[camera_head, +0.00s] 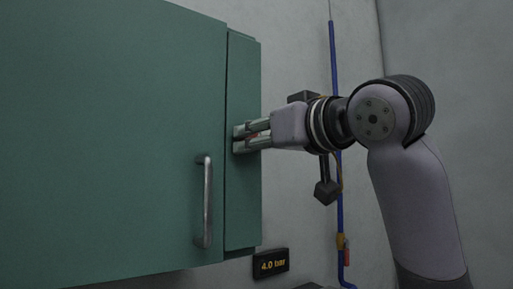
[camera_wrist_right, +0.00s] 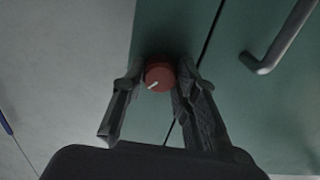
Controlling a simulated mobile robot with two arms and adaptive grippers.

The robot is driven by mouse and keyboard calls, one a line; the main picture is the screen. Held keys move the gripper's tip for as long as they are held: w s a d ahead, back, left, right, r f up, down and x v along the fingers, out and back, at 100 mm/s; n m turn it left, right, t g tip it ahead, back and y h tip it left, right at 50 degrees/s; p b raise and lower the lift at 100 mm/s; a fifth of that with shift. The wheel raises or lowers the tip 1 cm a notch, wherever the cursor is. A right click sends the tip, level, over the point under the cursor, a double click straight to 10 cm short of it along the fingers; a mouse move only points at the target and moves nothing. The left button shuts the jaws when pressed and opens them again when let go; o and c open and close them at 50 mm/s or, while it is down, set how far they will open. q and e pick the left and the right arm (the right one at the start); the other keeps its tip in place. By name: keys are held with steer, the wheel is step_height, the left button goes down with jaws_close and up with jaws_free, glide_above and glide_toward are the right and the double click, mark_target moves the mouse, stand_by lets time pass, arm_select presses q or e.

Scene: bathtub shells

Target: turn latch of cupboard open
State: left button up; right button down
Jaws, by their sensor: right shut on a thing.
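The cupboard (camera_head: 120,140) is green and fills the left of the head view, with its door shut flush to a narrow side strip (camera_head: 243,200). The latch is a round red knob with a pale mark (camera_wrist_right: 159,76), seen in the right wrist view on the green front (camera_wrist_right: 165,25). My right gripper (camera_head: 240,137) is at the strip, with its fingers on either side of the knob and shut on it. In the right wrist view the fingertips (camera_wrist_right: 158,83) flank the knob. In the head view the fingers mostly hide the knob. My left gripper is not in view.
A vertical metal handle (camera_head: 205,200) sits on the door, left of my right gripper; it also shows in the wrist view (camera_wrist_right: 285,42). A blue pipe (camera_head: 334,80) runs down the wall behind my arm.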

steer(key=shift+m+b, duration=1.9)
steer(key=shift+m, duration=3.2)
steer(key=c, duration=1.2)
jaws_free()
steer(key=shift+c, duration=0.2)
steer(key=v, duration=1.2)
